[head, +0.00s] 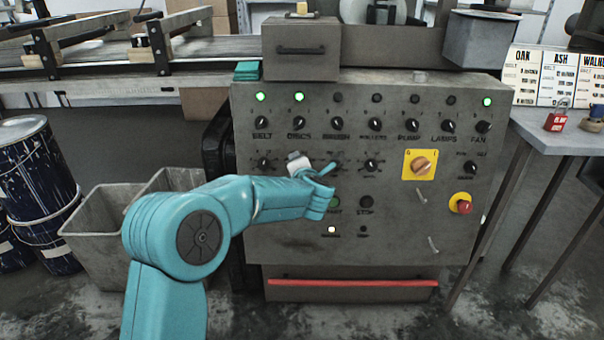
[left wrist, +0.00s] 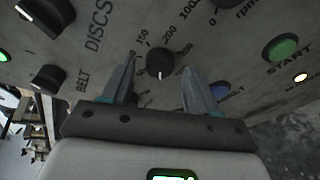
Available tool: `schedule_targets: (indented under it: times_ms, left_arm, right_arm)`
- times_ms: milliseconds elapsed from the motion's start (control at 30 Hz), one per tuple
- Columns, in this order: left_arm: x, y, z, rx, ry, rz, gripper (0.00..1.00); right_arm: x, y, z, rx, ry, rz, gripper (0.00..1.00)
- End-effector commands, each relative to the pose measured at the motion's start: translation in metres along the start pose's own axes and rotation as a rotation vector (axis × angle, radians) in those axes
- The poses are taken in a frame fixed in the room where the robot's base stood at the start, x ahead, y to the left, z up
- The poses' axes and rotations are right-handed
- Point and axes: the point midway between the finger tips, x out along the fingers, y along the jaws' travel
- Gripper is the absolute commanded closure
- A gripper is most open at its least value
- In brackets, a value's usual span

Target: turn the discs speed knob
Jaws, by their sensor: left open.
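My left gripper (left wrist: 158,75) is open, with one finger on each side of the knob and a visible gap to both. I cannot tell how far the fingertips are from the panel. My right gripper is not in view.
The grey control panel (head: 400,220) has the DISCS switch (head: 298,124) above, the belt speed knob (head: 264,162) to the left and another knob (head: 371,165) to the right. A red stop button (head: 464,206) is farther right.

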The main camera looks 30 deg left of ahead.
Motion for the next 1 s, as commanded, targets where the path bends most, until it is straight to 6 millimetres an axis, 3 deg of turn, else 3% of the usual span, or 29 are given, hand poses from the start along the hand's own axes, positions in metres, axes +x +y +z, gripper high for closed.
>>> schedule_targets:
  times_ms: [167, 400, 600, 800, 1000]
  left_arm:
    - [-0.034, 0.004, 0.002, 0.0, -0.004, 0.0, 0.4]
    - [-0.1, 0.004, 0.003, 0.001, -0.005, 0.0, 0.4]
    - [-0.14, 0.003, 0.002, 0.0, -0.003, 0.0, 0.4]
    - [-0.158, 0.001, 0.0, -0.001, -0.001, 0.001, 0.4]
    - [-0.159, 0.001, 0.0, -0.001, 0.0, 0.001, 0.4]
  right_arm:
    - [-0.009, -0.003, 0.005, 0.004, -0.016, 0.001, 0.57]
    - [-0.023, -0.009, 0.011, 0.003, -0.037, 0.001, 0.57]
    - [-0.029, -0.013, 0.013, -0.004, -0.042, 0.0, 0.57]
    - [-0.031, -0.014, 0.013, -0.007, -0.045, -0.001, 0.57]
    - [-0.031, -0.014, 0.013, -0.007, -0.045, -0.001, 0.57]
